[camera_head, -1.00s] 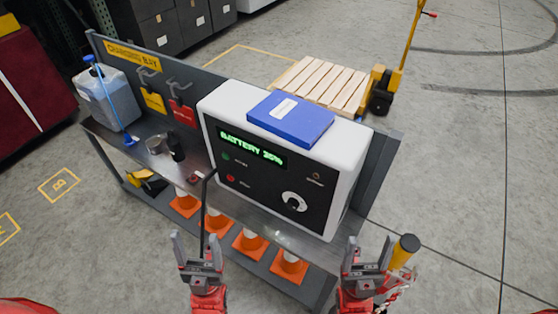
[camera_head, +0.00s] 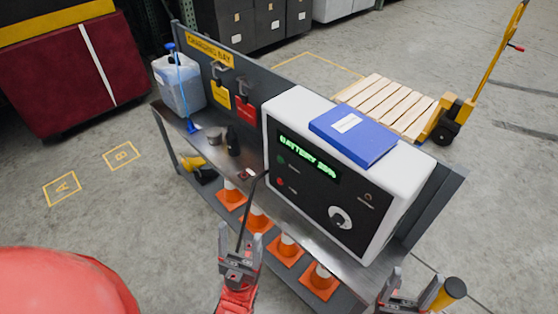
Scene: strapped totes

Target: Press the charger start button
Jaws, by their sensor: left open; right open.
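The charger (camera_head: 335,185) is a white box with a black front panel on the bench, right of the middle. Its green display (camera_head: 308,153) reads "BATTERY" and a number I cannot read surely. A green button (camera_head: 281,160) sits below the display's left end, with a red button (camera_head: 279,181) under it. A round white dial (camera_head: 340,217) is lower right. My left gripper (camera_head: 240,240) is open and empty in front of the bench, below and left of the buttons, apart from the charger. My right gripper (camera_head: 405,288) is open near the bench's front right corner.
A blue binder (camera_head: 352,134) lies on the charger. Orange cones (camera_head: 320,282) stand on the lower shelf. A dark bent bar (camera_head: 249,207) rises by my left gripper. A pallet (camera_head: 386,105) stands behind.

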